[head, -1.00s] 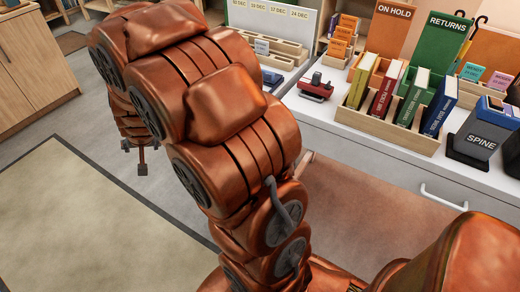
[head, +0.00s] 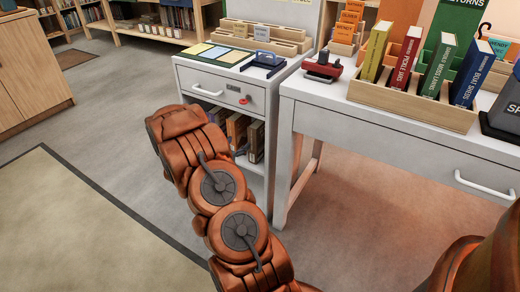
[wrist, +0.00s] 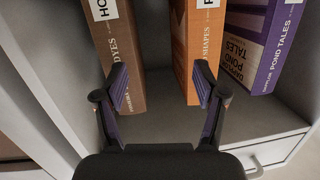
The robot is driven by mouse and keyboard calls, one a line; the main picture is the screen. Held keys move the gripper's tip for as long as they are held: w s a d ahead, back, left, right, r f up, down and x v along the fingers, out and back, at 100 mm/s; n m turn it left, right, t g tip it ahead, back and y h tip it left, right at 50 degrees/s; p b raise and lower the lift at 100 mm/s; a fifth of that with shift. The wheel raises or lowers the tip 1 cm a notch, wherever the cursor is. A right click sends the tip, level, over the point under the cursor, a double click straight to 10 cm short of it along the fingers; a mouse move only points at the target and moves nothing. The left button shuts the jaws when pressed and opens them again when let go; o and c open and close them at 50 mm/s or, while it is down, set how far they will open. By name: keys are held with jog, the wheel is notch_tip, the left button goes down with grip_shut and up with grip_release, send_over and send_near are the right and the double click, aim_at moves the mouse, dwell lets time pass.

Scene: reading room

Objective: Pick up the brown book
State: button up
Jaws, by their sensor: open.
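The brown book (wrist: 121,60) stands at the left of a row in the wrist view, its spine toward me and lettering ending in "DYES". In the head view it appears as the right one of the books (head: 257,141) in the open shelf under the drawer. My gripper (wrist: 160,86) is open and empty in front of the row. Its left finger overlaps the brown book's spine and its right finger overlaps the orange book (wrist: 192,40). The gap between the two books lies between the fingers. In the head view my arm hides most of the gripper.
A purple-and-white book (wrist: 262,45) stands beyond the orange one. The white cabinet's drawer (head: 222,88) is above the shelf, with a handle and red knob. A white desk (head: 375,125) with a wooden book rack (head: 415,106) is close on the right. Floor at left is clear.

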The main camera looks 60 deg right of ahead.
aim_at(252, 149)
jog(key=shift+m+g+h, duration=0.3)
jog(key=shift+g+h, duration=0.5)
jog(key=shift+h, duration=0.1)
jog(key=s+f, duration=0.1)
jog(key=s+d+f+b, duration=0.1)
jog(key=s+d, duration=0.1)
jog(key=shift+s+f+b, duration=0.3)
jog(key=shift+s+f, duration=0.1)
jog(key=shift+s+d, duration=0.3)
jog(key=shift+s, duration=0.05)
jog(key=shift+w+d+f+b, duration=0.15)
jog(key=shift+d+b, duration=0.75)
jog(key=shift+d, duration=0.75)
jog(key=shift+w+d+f+b, duration=0.15)
jog(key=shift+d+b, duration=0.7)
jog(key=shift+d, duration=0.75)
jog(key=shift+d+r, duration=0.15)
jog(key=shift+d, duration=0.35)
jog(key=shift+c, duration=0.4)
grip_shut()
